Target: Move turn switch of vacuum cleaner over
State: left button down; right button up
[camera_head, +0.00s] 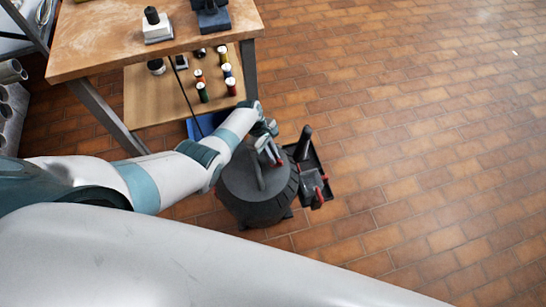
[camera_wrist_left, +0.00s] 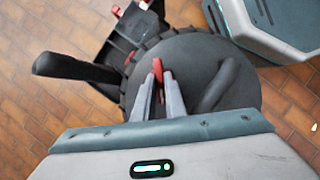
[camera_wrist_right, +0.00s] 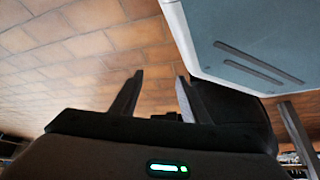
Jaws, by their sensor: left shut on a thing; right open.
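The vacuum cleaner (camera_head: 235,182) is a dark grey round canister standing on the floor. Its round top (camera_wrist_left: 205,65) fills the middle of the left wrist view. The red turn switch (camera_wrist_left: 157,66) sits on that top. My left gripper (camera_wrist_left: 158,78) is shut on the turn switch, with one finger on each side and the red tip showing between them. In the head view the left gripper (camera_head: 273,160) is over the top of the canister. My right gripper (camera_wrist_right: 155,90) is open and empty, seen only in its wrist view.
A black upright handle (camera_wrist_left: 75,68) and a black tray with red parts (camera_head: 318,178) are at the vacuum's side. A wooden workbench (camera_head: 110,40) with a lower shelf (camera_head: 150,105) of spools stands behind to the left. The tiled floor (camera_head: 430,120) to the right is clear.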

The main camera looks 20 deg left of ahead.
pick_arm(q)
jog(key=m+b, duration=0.1)
jog(key=m, duration=0.1)
jog(key=m+g+b, duration=0.1)
jog(key=shift+w+d+f+m, duration=0.1)
jog(key=shift+w+f+m, duration=0.05)
jog(key=shift+m, duration=0.25)
jog(key=shift+m+g+y, duration=0.4)
jog(key=shift+m, duration=0.1)
jog(key=shift+m+y+b, duration=0.3)
jog(key=shift+m+b, duration=0.4)
jog(key=shift+m, duration=0.4)
jog(key=shift+m+g+b, duration=0.35)
jog(key=shift+m+g, duration=0.15)
jog(key=shift+m, duration=0.3)
pick_arm(e)
jog(key=shift+w+a+r, duration=0.1)
jog(key=shift+w, duration=2.1)
pick_arm(q)
jog(key=shift+y, duration=0.3)
jog(key=c, duration=1.8)
grip_release()
jog(key=shift+w, duration=0.1)
jog(key=shift+r, duration=0.2)
pick_arm(e)
jog(key=shift+r, duration=0.1)
